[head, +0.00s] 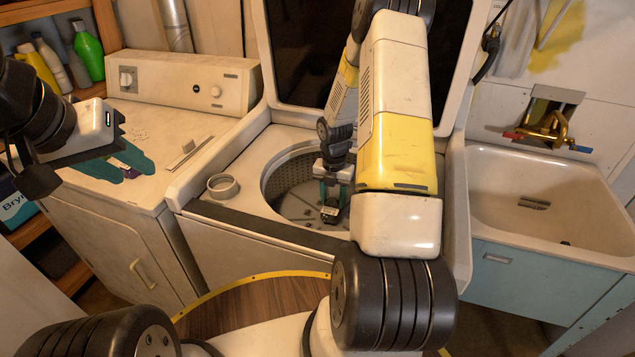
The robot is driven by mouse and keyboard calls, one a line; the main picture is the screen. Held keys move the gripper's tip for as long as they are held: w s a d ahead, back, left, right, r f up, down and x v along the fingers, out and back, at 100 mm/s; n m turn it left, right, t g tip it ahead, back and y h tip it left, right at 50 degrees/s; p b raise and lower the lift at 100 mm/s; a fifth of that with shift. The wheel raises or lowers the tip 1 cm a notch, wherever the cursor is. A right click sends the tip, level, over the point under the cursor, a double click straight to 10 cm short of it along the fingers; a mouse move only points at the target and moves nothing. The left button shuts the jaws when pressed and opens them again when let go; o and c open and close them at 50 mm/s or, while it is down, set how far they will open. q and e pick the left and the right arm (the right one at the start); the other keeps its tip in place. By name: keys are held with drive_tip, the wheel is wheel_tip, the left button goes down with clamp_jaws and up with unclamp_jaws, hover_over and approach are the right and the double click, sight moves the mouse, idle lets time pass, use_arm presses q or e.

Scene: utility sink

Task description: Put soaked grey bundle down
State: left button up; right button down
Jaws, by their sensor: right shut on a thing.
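My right gripper (333,205) reaches down into the open round drum (285,185) of the washing machine. It is shut on a small dark grey lump, which I take to be the soaked grey bundle (331,213). The fingers cover much of the bundle, and I cannot tell whether it touches the drum floor. My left gripper (135,172), with teal fingers, is at the left over the white machine top. Its fingers look apart, with no held thing visible between them.
A white sink (545,205) stands at the right, with a brass tap (553,128). A white cup or ring (222,186) sits on the washer's rim. Bottles (88,52) stand on a shelf at the upper left. The raised washer lid (300,50) is behind my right arm.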

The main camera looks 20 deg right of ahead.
drive_tip(key=shift+f, duration=0.55)
drive_tip(key=shift+f, duration=0.15)
drive_tip(key=c, duration=0.8)
unclamp_jaws()
